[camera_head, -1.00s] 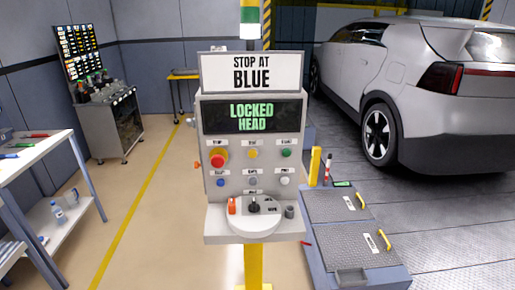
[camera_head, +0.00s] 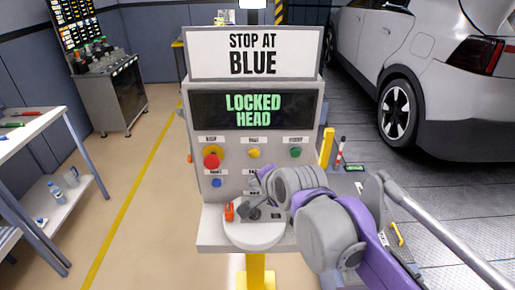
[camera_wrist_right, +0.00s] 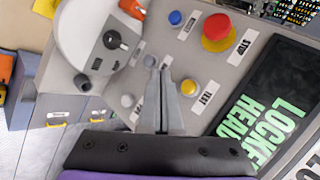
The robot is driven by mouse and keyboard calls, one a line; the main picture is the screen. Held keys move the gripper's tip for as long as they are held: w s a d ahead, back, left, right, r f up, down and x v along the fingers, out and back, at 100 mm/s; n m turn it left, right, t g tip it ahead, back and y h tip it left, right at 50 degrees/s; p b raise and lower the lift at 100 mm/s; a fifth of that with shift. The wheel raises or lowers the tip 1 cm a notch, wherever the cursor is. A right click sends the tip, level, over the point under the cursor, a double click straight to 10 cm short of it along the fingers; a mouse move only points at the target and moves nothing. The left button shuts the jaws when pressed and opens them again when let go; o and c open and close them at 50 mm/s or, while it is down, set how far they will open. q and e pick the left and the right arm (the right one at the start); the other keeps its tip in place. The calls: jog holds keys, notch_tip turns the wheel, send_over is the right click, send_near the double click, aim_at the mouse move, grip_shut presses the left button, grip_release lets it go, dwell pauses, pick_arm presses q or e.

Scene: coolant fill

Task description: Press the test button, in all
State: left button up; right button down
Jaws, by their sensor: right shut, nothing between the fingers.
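The yellow button (camera_head: 253,153), labelled TEST in the wrist view (camera_wrist_right: 188,87), sits in the upper row of the grey control panel (camera_head: 205,130). A red mushroom stop button (camera_head: 212,160) is left of it and a green button (camera_head: 295,152) right. My right gripper (camera_head: 250,198) is shut and empty, in front of the lower part of the panel. In the wrist view its fingertips (camera_wrist_right: 163,68) appear between the yellow button and a small grey button (camera_wrist_right: 150,62); contact cannot be told. My left gripper is not in view.
The screen (camera_head: 255,110) reads LOCKED HEAD, under a STOP AT BLUE sign (camera_head: 254,54). A blue button (camera_head: 217,183) is at lower left. A shelf with a dark knob (camera_wrist_right: 112,40) and an orange part (camera_head: 229,211) juts out below. A car (camera_head: 440,75) stands behind right.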

jog(key=shift+s, duration=0.25)
send_near(253, 158)
jog(key=shift+s+f+x, duration=0.15)
jog(key=shift+x, duration=0.7)
jog(key=shift+s+f+x, duration=0.1)
jog(key=shift+s+x, duration=0.05)
jog(key=shift+x, duration=0.7)
jog(key=shift+s+f+x, duration=0.15)
jog(key=shift+x, duration=0.7)
jog(key=shift+w+a, duration=0.1)
jog(key=shift+a, duration=0.1)
jog(key=shift+w, duration=0.35)
jog(key=shift+w, duration=0.45)
dwell(0.6)
jog(key=shift+s, duration=0.95)
